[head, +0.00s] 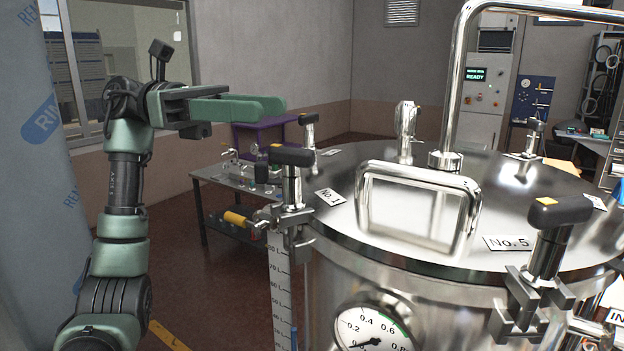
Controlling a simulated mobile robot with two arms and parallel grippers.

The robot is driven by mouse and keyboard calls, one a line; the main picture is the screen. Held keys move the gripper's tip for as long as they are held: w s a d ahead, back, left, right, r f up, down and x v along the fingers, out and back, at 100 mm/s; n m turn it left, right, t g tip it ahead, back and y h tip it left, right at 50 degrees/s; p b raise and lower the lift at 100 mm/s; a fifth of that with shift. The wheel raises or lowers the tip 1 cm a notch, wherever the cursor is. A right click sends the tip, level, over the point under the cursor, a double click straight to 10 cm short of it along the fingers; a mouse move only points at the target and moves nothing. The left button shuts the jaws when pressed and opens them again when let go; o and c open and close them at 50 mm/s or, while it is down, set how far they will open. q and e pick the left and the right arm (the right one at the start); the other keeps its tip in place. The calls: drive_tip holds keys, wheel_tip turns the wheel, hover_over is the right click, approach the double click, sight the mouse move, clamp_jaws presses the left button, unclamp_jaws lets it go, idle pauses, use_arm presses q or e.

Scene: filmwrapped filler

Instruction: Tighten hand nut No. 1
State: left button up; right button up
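Hand nut No. 1 (291,156) is a black T-shaped handle on a metal clamp post at the left rim of the steel tank lid. The label "No. 1" (330,197) lies on the lid to its right. My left gripper (272,105) has green fingers pointing right, level, above and a little left of this nut in the picture. Its two fingertips show apart, and nothing is seen between them. It does not touch the nut. My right gripper is out of view.
The tank lid (400,165) carries other clamps, including hand nut No. 5 (559,211) at the front right. A square steel handle (420,210) and a bent pipe (458,80) rise from it. A pressure gauge (376,333) sits on the front. A low table (215,182) stands behind left.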

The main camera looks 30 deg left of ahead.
use_arm(q)
drive_tip(key=b, duration=0.4)
approach(314, 162)
drive_tip(key=shift+w+d+r, duration=0.1)
drive_tip(key=shift+d+r, duration=0.15)
drive_tip(key=shift+d, duration=0.25)
drive_tip(key=shift+w+d+r, duration=0.1)
drive_tip(key=shift+d+r, duration=0.1)
drive_tip(key=shift+d, duration=0.35)
drive_tip(key=shift+s+f+b, duration=0.15)
drive_tip(key=shift+f+b, duration=0.35)
drive_tip(key=shift+f, duration=0.05)
drive_tip(key=shift+d+r+p, duration=0.1)
drive_tip(key=shift+d+p, duration=0.2)
drive_tip(key=shift+d, duration=0.2)
drive_tip(key=d+p, duration=0.2)
drive_tip(key=d, duration=0.4)
drive_tip(key=shift+d, duration=0.4)
drive_tip(key=shift+w, duration=0.2)
clamp_jaws()
